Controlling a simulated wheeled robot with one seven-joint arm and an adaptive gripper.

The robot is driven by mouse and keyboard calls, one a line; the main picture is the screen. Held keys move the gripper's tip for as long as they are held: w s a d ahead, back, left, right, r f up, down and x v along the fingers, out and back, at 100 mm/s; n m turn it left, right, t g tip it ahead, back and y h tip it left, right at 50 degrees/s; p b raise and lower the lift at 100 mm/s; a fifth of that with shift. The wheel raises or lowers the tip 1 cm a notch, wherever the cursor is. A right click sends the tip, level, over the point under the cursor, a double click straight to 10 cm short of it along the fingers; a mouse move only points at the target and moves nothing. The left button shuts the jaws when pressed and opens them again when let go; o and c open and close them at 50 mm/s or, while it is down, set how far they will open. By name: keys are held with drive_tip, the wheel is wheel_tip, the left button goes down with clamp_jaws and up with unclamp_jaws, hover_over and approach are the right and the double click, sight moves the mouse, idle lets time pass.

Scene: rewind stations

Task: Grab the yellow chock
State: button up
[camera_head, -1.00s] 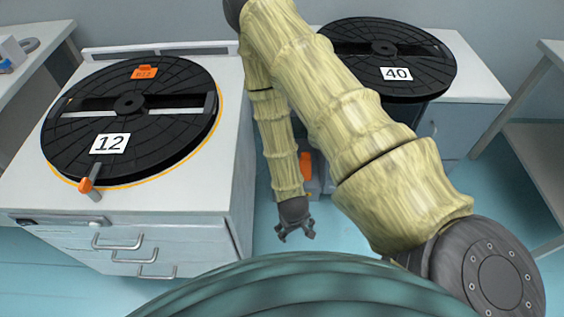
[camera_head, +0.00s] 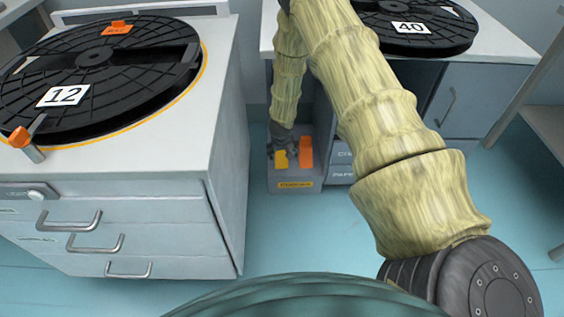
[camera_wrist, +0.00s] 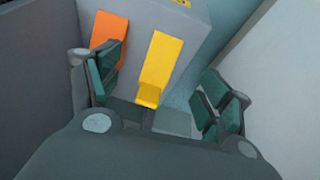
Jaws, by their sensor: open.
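The yellow chock (camera_wrist: 161,60) lies in the wrist view between the two spread fingers of my gripper (camera_wrist: 165,95), with clear space on both sides. In the head view the yellow chock (camera_head: 281,159) shows small on a low grey stand, just below my gripper (camera_head: 284,147). My gripper is open and holds nothing. An orange chock (camera_head: 305,152) is right of the yellow one in the head view. In the wrist view the orange chock (camera_wrist: 108,38) is at the left, partly behind the left finger. Whether a finger touches either chock cannot be told.
The grey stand (camera_head: 292,196) has a yellow label on its front. A cabinet with reel 12 (camera_head: 95,75) stands to the left. A cabinet with reel 40 (camera_head: 440,42) stands at the back right. Blue floor is clear in front of the stand.

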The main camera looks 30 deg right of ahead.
drive_tip(key=b, duration=0.2)
approach(282, 152)
drive_tip(key=shift+m+t, duration=0.3)
drive_tip(key=shift+b+x, duration=2.15)
drive_tip(key=shift+x, duration=3.05)
drive_tip(key=shift+w+d+r, duration=0.15)
drive_tip(key=shift+w, duration=0.05)
drive_tip(key=c, duration=1.3)
